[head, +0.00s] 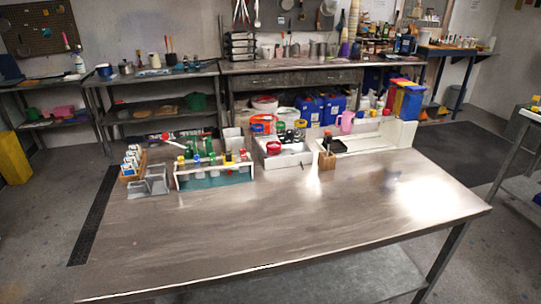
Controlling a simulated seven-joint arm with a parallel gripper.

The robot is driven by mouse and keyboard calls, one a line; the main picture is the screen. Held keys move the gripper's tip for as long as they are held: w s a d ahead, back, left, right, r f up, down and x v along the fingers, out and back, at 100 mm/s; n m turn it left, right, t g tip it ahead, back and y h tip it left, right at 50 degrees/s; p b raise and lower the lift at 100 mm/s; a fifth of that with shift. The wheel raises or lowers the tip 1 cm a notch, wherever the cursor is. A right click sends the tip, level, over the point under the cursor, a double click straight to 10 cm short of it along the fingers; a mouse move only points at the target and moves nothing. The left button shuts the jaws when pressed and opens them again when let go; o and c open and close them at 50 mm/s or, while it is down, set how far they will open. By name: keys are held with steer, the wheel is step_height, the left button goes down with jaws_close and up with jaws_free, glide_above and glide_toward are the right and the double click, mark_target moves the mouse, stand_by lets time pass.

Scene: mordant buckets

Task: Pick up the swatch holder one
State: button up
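I cannot tell for sure which thing is the swatch holder; no label is readable at this size. Candidates stand along the far edge of the metal table (270,225). At the left is a small wooden rack (127,178) holding several white and blue pieces. Beside it are grey open-topped holders (153,184). A small wooden block (327,161) with dark upright items stands right of centre. My gripper is not in this view.
A white-ended rack (249,174) with several capped tubes stands left of centre. A white tray (291,160) and a long white tray (395,143) lie farther right. The front and middle tabletop is clear. Shelved benches (290,67) line the back wall.

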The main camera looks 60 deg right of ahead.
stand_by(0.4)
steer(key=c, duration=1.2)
